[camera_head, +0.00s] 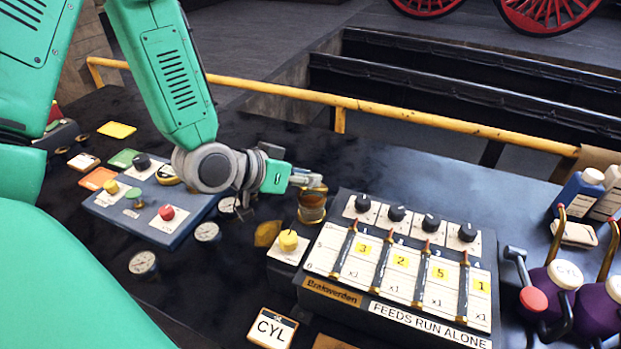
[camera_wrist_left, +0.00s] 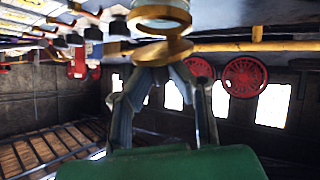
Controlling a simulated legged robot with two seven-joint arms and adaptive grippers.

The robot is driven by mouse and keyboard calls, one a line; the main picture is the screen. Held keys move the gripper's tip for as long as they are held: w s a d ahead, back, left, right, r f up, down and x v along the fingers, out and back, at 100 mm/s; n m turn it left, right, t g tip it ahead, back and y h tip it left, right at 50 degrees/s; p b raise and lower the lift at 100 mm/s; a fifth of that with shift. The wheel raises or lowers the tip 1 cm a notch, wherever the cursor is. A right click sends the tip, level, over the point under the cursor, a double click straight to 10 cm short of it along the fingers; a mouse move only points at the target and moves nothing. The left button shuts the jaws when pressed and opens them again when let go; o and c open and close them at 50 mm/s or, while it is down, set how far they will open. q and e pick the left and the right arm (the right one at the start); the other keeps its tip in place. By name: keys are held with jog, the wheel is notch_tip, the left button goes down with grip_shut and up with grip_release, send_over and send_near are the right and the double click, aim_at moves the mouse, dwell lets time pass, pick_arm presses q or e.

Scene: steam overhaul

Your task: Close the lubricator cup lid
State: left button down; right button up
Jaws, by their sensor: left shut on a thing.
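The lubricator cup (camera_head: 312,208) is a small brass-rimmed cup at the left rear corner of the dark feed box. In the left wrist view, which is turned upside down, the cup (camera_wrist_left: 160,14) is at the top, with its round brass lid (camera_wrist_left: 152,52) close to its mouth. The lid looks slightly tilted, and I cannot tell whether it touches the rim. My left gripper (camera_head: 304,180) is directly at the cup's top. Its fingers come together on the lid and hide part of it. My right gripper is in neither view.
The feed box (camera_head: 345,298) with several black knobs stands right of the cup. A yellow-knobbed pad (camera_head: 288,241) is in front of it. A blue panel (camera_head: 150,233) lies left. Purple oil cans (camera_head: 597,310) stand at right. A yellow rail (camera_head: 400,115) runs behind the table.

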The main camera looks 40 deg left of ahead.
aim_at(303, 202)
pick_arm(q)
jog(key=shift+s+d+f+m+t+p, duration=0.1)
jog(key=shift+s+f+m+t+p, duration=0.2)
jog(key=shift+s+f+t, duration=0.4)
jog(key=shift+w+f+t, duration=0.1)
jog(key=shift+f+t, duration=0.05)
jog(key=shift+t, duration=0.35)
jog(key=shift+f+m+t+b, duration=0.35)
jog(key=shift+t+b, duration=0.25)
jog(key=shift+b, duration=0.2)
jog(key=shift+s+d+f+m+t+b, duration=0.15)
jog(key=shift+m+t+b, duration=0.1)
jog(key=shift+t+b, duration=0.3)
jog(key=shift+s+a+f+m+t+b, duration=0.1)
jog(key=shift+s+f+m+t+b, duration=0.1)
jog(key=shift+t+b, duration=0.35)
jog(key=c, duration=1.5)
grip_release()
jog(key=shift+w, duration=0.1)
jog(key=shift+r, duration=0.1)
